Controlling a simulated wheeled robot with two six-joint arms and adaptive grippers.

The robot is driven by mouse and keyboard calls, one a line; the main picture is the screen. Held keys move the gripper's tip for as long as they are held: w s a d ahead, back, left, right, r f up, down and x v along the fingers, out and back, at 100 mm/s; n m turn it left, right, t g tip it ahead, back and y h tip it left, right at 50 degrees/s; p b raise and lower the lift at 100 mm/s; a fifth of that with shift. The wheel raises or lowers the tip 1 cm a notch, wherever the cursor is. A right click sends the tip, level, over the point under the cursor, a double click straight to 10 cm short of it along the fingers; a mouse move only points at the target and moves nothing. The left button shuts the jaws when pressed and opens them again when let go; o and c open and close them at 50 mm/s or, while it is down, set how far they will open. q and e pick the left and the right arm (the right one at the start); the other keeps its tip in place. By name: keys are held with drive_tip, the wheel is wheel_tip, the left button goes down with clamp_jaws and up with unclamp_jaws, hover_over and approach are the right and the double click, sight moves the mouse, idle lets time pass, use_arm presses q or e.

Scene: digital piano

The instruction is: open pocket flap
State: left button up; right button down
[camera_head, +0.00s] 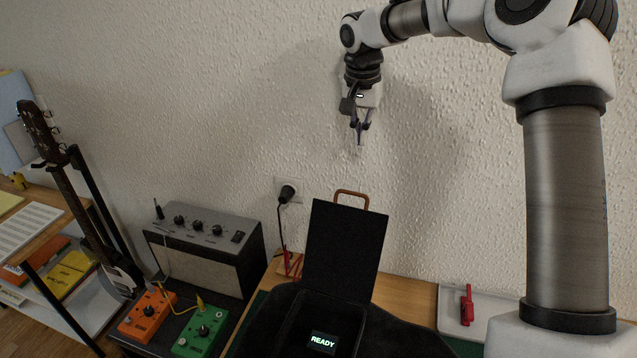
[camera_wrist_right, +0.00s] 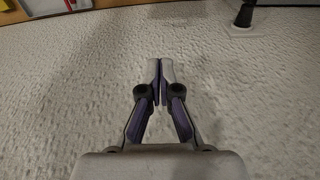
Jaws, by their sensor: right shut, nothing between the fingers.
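The black pocket flap (camera_head: 345,248) stands up, tilted back, above a dark case or bag in the head view. Below it, the pocket (camera_head: 290,335) is open to view, and a lit label reading READY (camera_head: 323,343) shows inside. A brown handle (camera_head: 352,196) sticks up behind the flap's top edge. My right gripper (camera_head: 359,142) hangs above the flap, in front of the wall and clear of everything. Its fingertips are together and empty, as the right wrist view (camera_wrist_right: 161,65) also shows. My left gripper is in neither view.
A grey amplifier (camera_head: 208,245) stands left of the flap, with an orange pedal (camera_head: 146,314) and a green pedal (camera_head: 200,332) in front. A wall socket (camera_head: 287,190) with a plugged cable is behind. A tray (camera_head: 488,310) with a red item (camera_head: 467,305) lies right.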

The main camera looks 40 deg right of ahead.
wheel_tip(320, 180, down, 11)
drive_tip(key=p, duration=0.3)
drive_tip(key=shift+s+a+r+p, duration=0.15)
drive_tip(key=shift+s+a+p, duration=0.25)
drive_tip(key=shift+s+a, duration=0.25)
drive_tip(key=shift+s+a+r+p, duration=0.1)
drive_tip(key=shift+s+a+p, duration=0.25)
drive_tip(key=shift+s+a, duration=0.3)
